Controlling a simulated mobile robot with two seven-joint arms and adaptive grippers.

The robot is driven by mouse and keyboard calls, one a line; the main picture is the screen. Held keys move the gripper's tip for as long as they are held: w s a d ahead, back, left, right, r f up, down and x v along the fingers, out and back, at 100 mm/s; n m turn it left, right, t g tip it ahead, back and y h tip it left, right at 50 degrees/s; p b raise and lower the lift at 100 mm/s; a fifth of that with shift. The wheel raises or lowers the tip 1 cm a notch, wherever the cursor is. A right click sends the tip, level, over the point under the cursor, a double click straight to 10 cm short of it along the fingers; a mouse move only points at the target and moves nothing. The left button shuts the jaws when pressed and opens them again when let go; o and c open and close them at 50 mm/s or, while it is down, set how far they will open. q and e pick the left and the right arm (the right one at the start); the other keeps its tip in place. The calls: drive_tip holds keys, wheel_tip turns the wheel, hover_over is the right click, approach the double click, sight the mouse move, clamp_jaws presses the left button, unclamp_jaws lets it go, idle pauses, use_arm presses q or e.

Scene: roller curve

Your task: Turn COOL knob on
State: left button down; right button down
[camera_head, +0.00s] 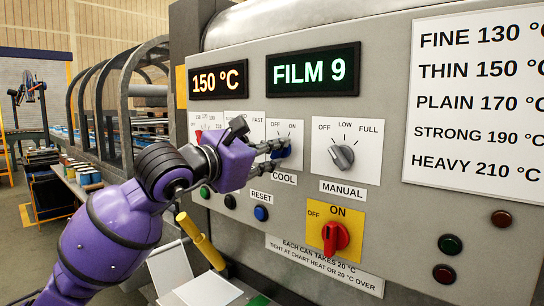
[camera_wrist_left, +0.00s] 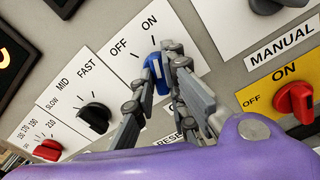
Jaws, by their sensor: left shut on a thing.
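The COOL knob is blue and sits on a white plate marked OFF and ON. In the head view a bit of the blue knob (camera_head: 284,153) shows behind the fingers. In the left wrist view the knob (camera_wrist_left: 157,76) stands between the two grey fingers, with a white line on its face. My left gripper (camera_head: 279,150) is at the panel, and its fingers (camera_wrist_left: 160,72) are shut on the knob from both sides. The exact mark the knob points to is hard to tell. The COOL label (camera_head: 284,179) is just below. My right gripper is not in view.
A grey MANUAL knob (camera_head: 342,156) is to the right. A red knob (camera_head: 336,237) on a yellow ON/OFF plate is lower right. A black speed knob (camera_wrist_left: 95,117) is beside the COOL plate. A blue RESET button (camera_head: 261,213) is below. Displays read "150 °C" (camera_head: 218,81) and "FILM 9" (camera_head: 312,72).

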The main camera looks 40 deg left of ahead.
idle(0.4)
use_arm(q)
drive_tip(key=c, duration=1.8)
unclamp_jaws()
drive_tip(key=shift+o, duration=0.2)
drive_tip(key=s, duration=1.2)
drive_tip(key=shift+a, duration=0.45)
